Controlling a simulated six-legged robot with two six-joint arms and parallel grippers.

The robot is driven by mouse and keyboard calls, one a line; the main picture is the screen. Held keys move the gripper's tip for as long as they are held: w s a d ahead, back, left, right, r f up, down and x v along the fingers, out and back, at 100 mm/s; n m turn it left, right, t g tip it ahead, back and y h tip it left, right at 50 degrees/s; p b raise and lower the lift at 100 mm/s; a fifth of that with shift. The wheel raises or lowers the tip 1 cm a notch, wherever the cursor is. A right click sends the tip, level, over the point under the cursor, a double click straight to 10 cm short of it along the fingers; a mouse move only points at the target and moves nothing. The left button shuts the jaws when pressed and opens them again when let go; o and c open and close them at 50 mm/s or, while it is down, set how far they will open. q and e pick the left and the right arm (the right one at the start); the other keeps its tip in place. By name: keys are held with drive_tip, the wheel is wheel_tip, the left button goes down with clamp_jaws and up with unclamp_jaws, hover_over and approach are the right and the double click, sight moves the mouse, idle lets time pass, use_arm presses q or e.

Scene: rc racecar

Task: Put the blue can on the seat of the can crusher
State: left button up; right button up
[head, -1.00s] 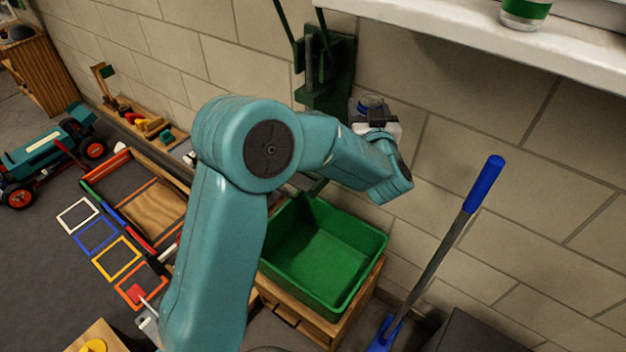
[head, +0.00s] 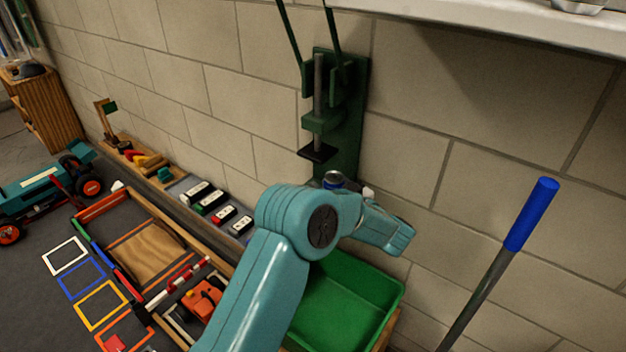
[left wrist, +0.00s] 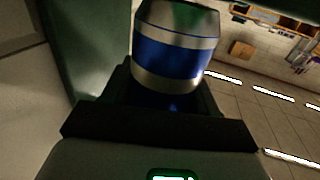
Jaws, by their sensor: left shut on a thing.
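The green can crusher (head: 350,115) is fixed upright on the block wall in the head view, with a rod and a black plate (head: 318,153) low on its front. The blue can (left wrist: 168,50), with silver bands, stands out of my left gripper (left wrist: 160,100) in the left wrist view. In the head view the can's top (head: 333,178) shows just below the black plate, close to the crusher's lower end. My left gripper is shut on the can and mostly hidden behind its own arm. The crusher's seat is not clearly visible. My right gripper is out of view.
A green bin (head: 350,305) stands below the crusher. A blue-handled tool (head: 530,215) leans at the right. A pale shelf (head: 480,22) juts out above right. Toy cars, coloured frames (head: 100,305) and a sandbox (head: 150,250) lie at the left.

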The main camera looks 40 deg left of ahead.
use_arm(q)
drive_tip(key=a, duration=0.3)
drive_tip(key=shift+w, duration=0.2)
drive_tip(key=a, duration=0.1)
drive_tip(key=a+f, duration=0.1)
drive_tip(key=a, duration=0.1)
drive_tip(key=shift+w+a+f+b, duration=0.25)
drive_tip(key=shift+w+f+b, duration=0.05)
drive_tip(key=shift+d, duration=0.1)
drive_tip(key=shift+f, duration=0.1)
drive_tip(key=o, duration=1)
